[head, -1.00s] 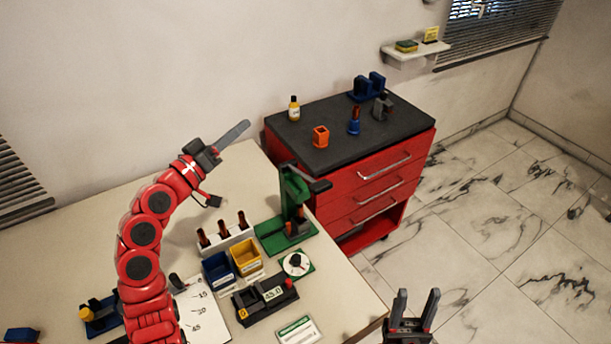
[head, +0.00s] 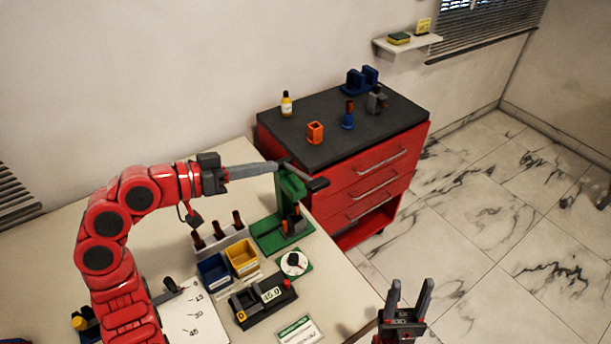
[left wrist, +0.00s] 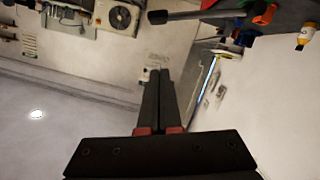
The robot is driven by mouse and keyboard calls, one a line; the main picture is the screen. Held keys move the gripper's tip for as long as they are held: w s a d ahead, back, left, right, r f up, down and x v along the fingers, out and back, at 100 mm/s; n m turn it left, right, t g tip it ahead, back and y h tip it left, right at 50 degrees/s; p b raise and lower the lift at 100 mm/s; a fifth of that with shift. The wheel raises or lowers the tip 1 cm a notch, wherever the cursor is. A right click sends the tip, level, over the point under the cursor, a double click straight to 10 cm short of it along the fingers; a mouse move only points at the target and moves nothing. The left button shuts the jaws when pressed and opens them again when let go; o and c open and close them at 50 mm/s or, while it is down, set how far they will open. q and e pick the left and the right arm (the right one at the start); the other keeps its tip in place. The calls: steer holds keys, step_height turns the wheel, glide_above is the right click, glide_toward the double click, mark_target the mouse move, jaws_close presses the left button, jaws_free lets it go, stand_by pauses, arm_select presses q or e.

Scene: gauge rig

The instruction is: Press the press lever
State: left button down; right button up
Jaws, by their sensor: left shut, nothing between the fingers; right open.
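The green press (head: 287,205) stands at the right part of the bench, upright on a green base. Its dark press lever (head: 316,183) sticks out from the top towards the right. My left gripper (head: 273,166) is shut and empty, its long grey fingers pointing right. In the head view its tips overlap the lever's rear end; I cannot tell there whether they touch. In the left wrist view the shut fingers (left wrist: 160,75) show a gap to a dark bar, seemingly the lever (left wrist: 185,15). My right gripper (head: 408,298) is open and empty, beyond the bench's front right corner.
A white rack (head: 220,239) with several brown-topped items, a blue bin (head: 214,270) and a yellow bin (head: 242,258) stand left of the press. A red cabinet (head: 365,180) stands behind right.

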arm_select(q)
steer(key=w+d+f+p, duration=0.3)
steer(key=d+f, duration=0.2)
steer(key=d, duration=0.3)
steer(key=shift+w+f, duration=0.15)
steer(key=shift+f, duration=0.25)
